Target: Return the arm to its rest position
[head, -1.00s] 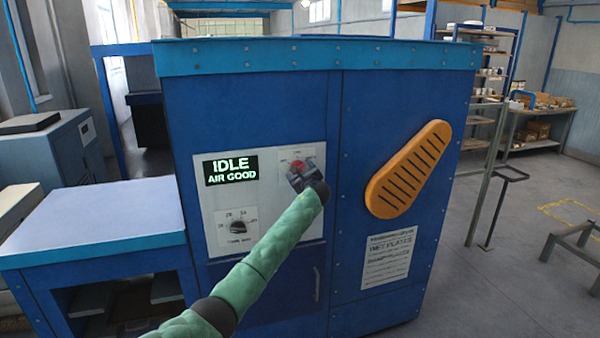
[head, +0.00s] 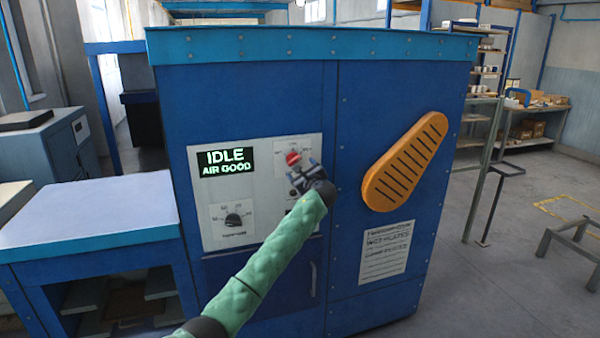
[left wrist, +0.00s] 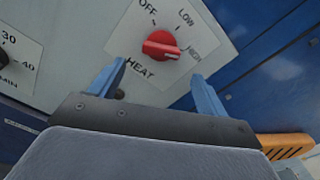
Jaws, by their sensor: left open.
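The blue plate dryer (head: 255,105) fills the middle of the head view. Its display (head: 227,162) reads IDLE, AIR GOOD. My left arm comes in from below, and my left gripper (head: 303,172) is in front of the control panel, just below the red heat knob (head: 293,157). In the left wrist view the red knob (left wrist: 161,45) shows beyond the two blue fingers (left wrist: 160,85), which are apart with nothing between them. The knob is clear of the fingers. A black timer dial (head: 234,219) is lower left on the panel. My right gripper is not in view.
An orange slotted guard (head: 405,163) sticks out right of the panel, with a printed notice (head: 386,248) below it. A pale-topped blue table (head: 95,212) adjoins the dryer at left. Grey rails (head: 570,240) stand at right on open floor.

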